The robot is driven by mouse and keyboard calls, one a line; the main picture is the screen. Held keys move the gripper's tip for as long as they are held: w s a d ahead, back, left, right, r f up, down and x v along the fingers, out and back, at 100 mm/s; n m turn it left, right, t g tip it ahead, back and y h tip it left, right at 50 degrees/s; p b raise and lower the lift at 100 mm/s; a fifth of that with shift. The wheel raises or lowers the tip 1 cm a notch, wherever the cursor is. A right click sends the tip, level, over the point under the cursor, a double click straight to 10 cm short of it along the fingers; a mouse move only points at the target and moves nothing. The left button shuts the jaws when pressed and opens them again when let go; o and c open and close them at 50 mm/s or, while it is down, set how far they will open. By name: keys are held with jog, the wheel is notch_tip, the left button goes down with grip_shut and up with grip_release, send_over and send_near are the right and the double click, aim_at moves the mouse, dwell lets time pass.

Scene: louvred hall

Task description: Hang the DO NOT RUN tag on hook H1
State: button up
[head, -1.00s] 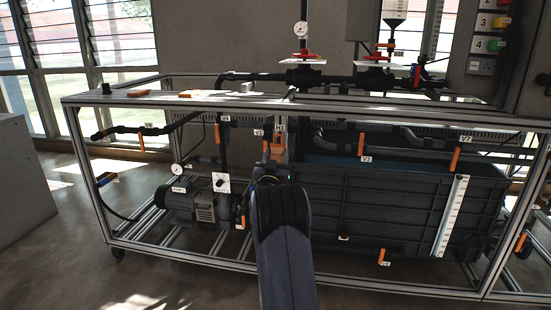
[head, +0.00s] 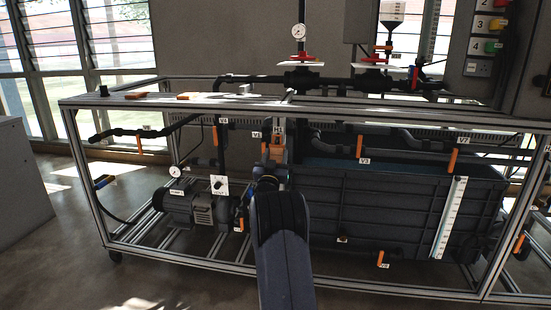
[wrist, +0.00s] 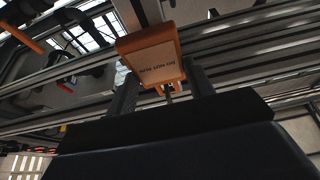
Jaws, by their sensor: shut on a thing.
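The DO NOT RUN tag (wrist: 155,62) has an orange border and a pale face; its lettering is upside down in the wrist view. My gripper (wrist: 162,92) is shut on it, with one dark finger on each side. In the head view the orange tag (head: 273,149) is at the end of my arm, by the upper front rail of the rig. A white label (head: 278,127), partly covered, shows just above it at the place of H1. Hook H1 itself cannot be made out, and I cannot tell whether the tag touches it.
The metal frame (head: 330,106) crosses in front of pipes and orange valve handles (head: 360,146) on both sides of the tag. A dark tank (head: 400,205) stands behind and right of my arm, a pump (head: 185,203) to the left. Clear floor lies in front.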

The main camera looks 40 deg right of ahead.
jog(key=shift+f, duration=0.1)
dwell(0.3)
jog(key=shift+f+b, duration=0.6)
jog(key=shift+b, duration=0.15)
jog(key=o, duration=1)
jog(key=shift+s+a+f, duration=0.15)
jog(key=shift+a, duration=0.05)
jog(key=shift+s+r+b+v, duration=0.1)
jog(key=shift+r+b+v, duration=0.15)
jog(key=shift+b+v, duration=0.65)
jog(key=shift+s+r+b+v, duration=0.15)
jog(key=shift+b+v, duration=0.35)
jog(key=shift+v, duration=0.7)
jog(key=shift+r+b+v, duration=0.3)
jog(key=shift+b+v, duration=0.4)
jog(key=shift+v, duration=0.35)
